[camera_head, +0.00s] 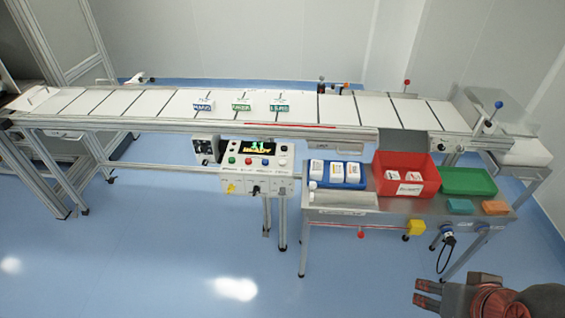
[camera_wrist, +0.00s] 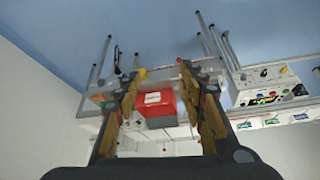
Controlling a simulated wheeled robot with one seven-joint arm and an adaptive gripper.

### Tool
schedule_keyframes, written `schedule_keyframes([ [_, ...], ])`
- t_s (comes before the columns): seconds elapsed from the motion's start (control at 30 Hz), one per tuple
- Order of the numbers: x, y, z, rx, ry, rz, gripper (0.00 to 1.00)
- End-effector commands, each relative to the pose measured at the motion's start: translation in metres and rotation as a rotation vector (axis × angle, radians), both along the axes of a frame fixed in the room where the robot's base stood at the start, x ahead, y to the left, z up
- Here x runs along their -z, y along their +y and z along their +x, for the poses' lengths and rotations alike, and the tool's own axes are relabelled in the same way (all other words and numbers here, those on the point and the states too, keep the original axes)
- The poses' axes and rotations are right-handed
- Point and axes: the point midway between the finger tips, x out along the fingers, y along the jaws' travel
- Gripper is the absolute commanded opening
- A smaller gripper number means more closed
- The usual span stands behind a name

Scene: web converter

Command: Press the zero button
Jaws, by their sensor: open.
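A white control panel (camera_head: 255,176) hangs at the front of the conveyor, left of the steel table, in the head view. It has a small lit display (camera_head: 258,145), a row of coloured buttons below it and some controls lower down. The button labels are too small to read, so I cannot tell which is the zero button. The panel also shows, upside down, at the right of the wrist view (camera_wrist: 268,82). My gripper (camera_head: 428,293) is at the lower right of the head view, far from the panel. In the wrist view its fingers (camera_wrist: 155,85) are apart with nothing between them.
A steel table (camera_head: 345,203) holds a blue tray (camera_head: 338,184), a red bin (camera_head: 405,163), a green tray (camera_head: 468,182) and small blocks. Blue floor (camera_head: 150,260) in front is clear.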

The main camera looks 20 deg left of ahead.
Motion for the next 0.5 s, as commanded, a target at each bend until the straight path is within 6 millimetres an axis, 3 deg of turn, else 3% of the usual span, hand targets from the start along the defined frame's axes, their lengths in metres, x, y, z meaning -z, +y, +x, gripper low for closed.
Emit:
schedule_keyframes([
  [0.5, 0.0, 0.0, 0.0, 0.0, 0.0, 0.0, 0.09],
])
